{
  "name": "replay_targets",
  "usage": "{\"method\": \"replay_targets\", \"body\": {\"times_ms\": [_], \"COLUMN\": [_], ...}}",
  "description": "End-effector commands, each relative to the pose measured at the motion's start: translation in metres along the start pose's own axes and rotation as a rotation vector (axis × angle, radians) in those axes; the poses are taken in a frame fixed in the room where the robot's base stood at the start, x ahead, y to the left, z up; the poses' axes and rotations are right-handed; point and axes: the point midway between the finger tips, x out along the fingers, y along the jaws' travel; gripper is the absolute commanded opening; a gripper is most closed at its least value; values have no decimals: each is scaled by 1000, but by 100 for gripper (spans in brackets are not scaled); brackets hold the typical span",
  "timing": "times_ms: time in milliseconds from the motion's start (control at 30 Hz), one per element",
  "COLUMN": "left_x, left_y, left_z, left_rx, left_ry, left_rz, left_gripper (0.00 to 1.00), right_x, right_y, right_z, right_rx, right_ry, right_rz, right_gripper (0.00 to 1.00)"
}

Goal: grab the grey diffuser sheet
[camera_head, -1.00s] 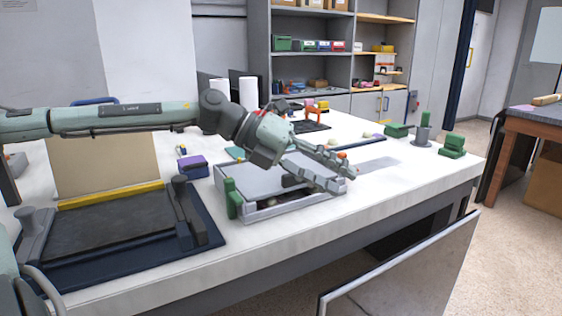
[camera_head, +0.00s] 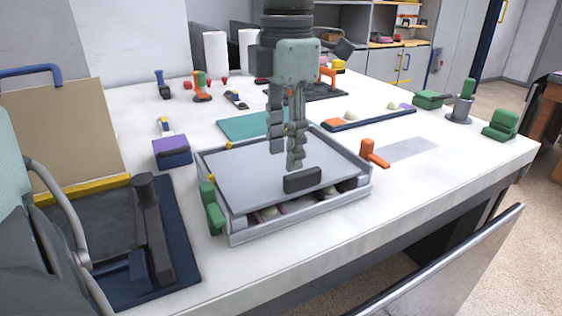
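The grey diffuser sheet (camera_head: 245,172) appears to be the flat grey sheet on top of the open-sided grey tray (camera_head: 300,214) in the middle of the table. A small black block (camera_head: 303,180) is at the sheet's front right edge. My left gripper (camera_head: 285,158) points straight down over the sheet, its fingertips just above and behind the black block. Its two fingers look apart, with nothing between them. Whether a fingertip touches the sheet or block is unclear. My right gripper is not in view.
A green clamp (camera_head: 211,207) stands at the tray's left side, and an orange one (camera_head: 373,153) at its right. A purple box (camera_head: 172,151) and a dark blue tray (camera_head: 186,248) are to the left. White table is clear in front.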

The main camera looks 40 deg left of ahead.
Motion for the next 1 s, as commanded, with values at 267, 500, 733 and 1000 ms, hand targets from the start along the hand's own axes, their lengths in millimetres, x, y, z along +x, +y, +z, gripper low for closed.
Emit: {"method": "replay_targets", "body": {"times_ms": [267,500,733,1000], "left_x": [37,59,60,59], "left_y": [-4,-4,-4,-4], "left_z": [8,9,9,9], "left_rx": [1,0,0,0], "left_ry": [3,-2,-3,-3], "left_rz": [-4,-4,-4,-4], "left_gripper": [38,38,34,1], "right_x": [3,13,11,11], "right_y": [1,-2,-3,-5], "right_z": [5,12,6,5], "right_rx": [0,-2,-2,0], "right_ry": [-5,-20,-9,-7], "right_rz": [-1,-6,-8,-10], "right_gripper": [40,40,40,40]}}
